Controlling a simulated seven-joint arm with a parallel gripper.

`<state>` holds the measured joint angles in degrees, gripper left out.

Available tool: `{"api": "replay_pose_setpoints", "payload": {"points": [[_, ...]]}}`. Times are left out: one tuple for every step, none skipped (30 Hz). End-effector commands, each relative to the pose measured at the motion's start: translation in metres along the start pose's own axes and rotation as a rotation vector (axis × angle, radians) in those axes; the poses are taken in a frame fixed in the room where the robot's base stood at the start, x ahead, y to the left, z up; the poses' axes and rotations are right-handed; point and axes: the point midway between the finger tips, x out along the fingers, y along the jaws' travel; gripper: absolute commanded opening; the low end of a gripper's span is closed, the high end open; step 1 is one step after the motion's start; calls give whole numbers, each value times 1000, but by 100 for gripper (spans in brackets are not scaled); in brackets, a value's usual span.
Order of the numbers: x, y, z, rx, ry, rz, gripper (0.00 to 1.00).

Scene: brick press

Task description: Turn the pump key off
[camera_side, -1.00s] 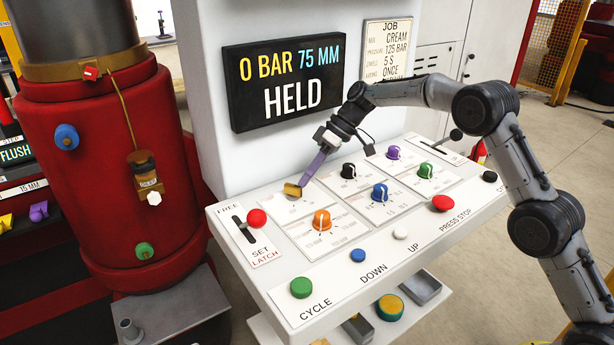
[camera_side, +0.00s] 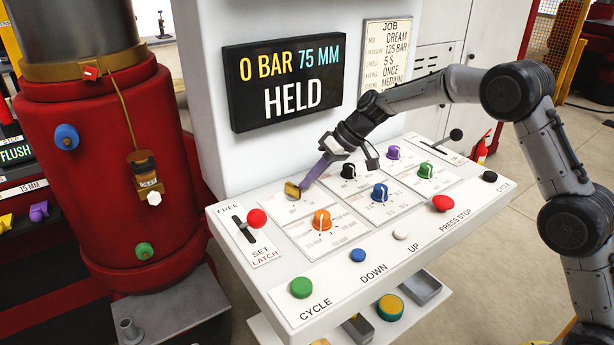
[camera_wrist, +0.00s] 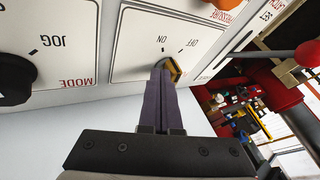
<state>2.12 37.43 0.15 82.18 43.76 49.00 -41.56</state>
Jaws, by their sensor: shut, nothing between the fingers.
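The brass-yellow pump key (camera_side: 291,190) stands in its plate at the back left of the sloped white console. In the wrist view the key (camera_wrist: 174,69) sits below the upside-down ON and OFF marks, just right of my fingertips. Which mark it points to I cannot tell. My gripper (camera_side: 302,186) has its purple fingers together with nothing between them. The fingertips (camera_wrist: 161,70) are against or very close to the key's side; contact is not clear. The fingers hide part of the key and its plate in the wrist view.
An orange knob (camera_side: 321,220), a black knob (camera_side: 348,171) and a blue knob (camera_side: 380,192) stand near the key. A red-tipped lever (camera_side: 256,218) is to its left. The display (camera_side: 284,80) above reads 0 BAR, 75 MM, HELD.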

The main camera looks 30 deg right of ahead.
Motion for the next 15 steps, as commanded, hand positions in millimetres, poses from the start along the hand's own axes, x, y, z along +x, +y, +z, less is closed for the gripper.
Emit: {"api": "replay_pose_setpoints", "payload": {"points": [[-1, -3, 2, 36, 19, 18, 0], [-1, -4, 3, 59, 31, 30, 0], [0, -5, 4, 89, 47, 47, 0], [-1, -6, 5, 111, 59, 59, 0], [0, -7, 6, 134, 71, 72, 0], [0, -8, 7, 164, 88, 88, 0], [0, -9, 8, 186, 100, 99, 0], [0, -10, 8, 208, 111, 111, 0], [0, -10, 9, 236, 127, 126, 0], [0, -11, 10, 257, 138, 137, 0], [1, -12, 10, 277, 147, 148, 0], [0, -13, 11, 301, 162, 162, 0], [0, -14, 11, 320, 173, 172, 0], [1, -13, 11, 325, 174, 174, 0], [1, -14, 12, 324, 173, 173, 0]]}}
